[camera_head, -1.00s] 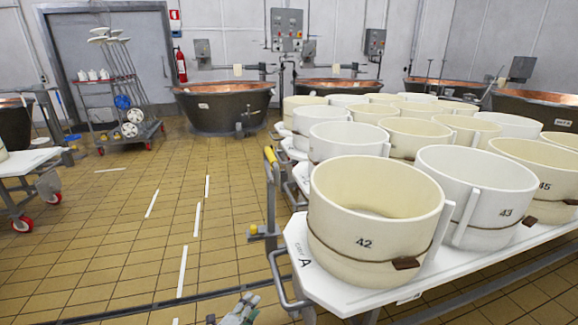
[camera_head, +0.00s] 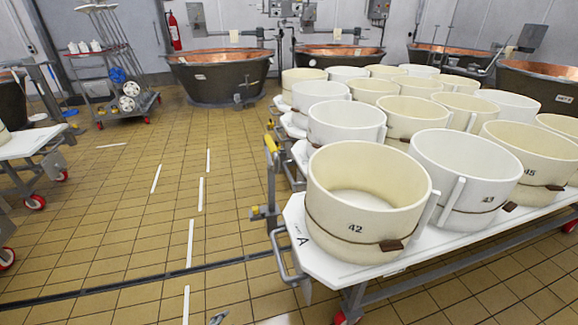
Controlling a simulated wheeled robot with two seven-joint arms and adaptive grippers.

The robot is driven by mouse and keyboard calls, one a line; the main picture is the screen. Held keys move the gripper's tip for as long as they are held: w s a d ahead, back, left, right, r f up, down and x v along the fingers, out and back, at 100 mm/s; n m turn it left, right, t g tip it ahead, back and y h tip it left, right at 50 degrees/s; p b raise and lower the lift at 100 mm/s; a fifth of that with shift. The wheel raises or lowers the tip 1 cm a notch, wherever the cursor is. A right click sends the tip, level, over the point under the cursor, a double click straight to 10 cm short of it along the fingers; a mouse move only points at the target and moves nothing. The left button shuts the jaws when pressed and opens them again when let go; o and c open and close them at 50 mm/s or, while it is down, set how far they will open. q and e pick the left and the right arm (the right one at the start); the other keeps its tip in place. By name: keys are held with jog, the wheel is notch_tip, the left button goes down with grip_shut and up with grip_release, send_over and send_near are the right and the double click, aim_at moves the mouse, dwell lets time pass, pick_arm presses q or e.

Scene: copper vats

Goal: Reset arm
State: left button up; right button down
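A small grey tip of a gripper, most likely my left one (camera_head: 218,318), shows at the bottom edge, left of the middle. It is over the tiled floor and touches nothing visible. Too little of it shows to tell whether it is open or shut. My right gripper is outside the view.
At the right, a white-topped wheeled cart, marked A (camera_head: 297,228), bears round moulds, including number 42 (camera_head: 354,228). Copper vats (camera_head: 222,82) line the back. A rack trolley (camera_head: 103,92) and another cart (camera_head: 28,143) stand left. The tiled floor (camera_head: 130,225) between is clear.

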pick_arm(q)
jog(key=s+a+f+n+g+y+p, duration=0.1)
jog(key=s+a+f+n+g+p, duration=0.1)
jog(key=s, duration=1)
jog(key=s+a+f+n+g+p, duration=0.2)
jog(key=s+n+p, duration=0.3)
jog(key=s, duration=0.7)
jog(key=s+a+f+n+g+y+p, duration=0.1)
jog(key=s+a+n+g+p, duration=0.2)
jog(key=s+p, duration=0.4)
jog(key=s+n+g, duration=0.1)
jog(key=s, duration=0.5)
jog(key=shift+a+f+y, duration=0.3)
jog(key=shift+f, duration=0.1)
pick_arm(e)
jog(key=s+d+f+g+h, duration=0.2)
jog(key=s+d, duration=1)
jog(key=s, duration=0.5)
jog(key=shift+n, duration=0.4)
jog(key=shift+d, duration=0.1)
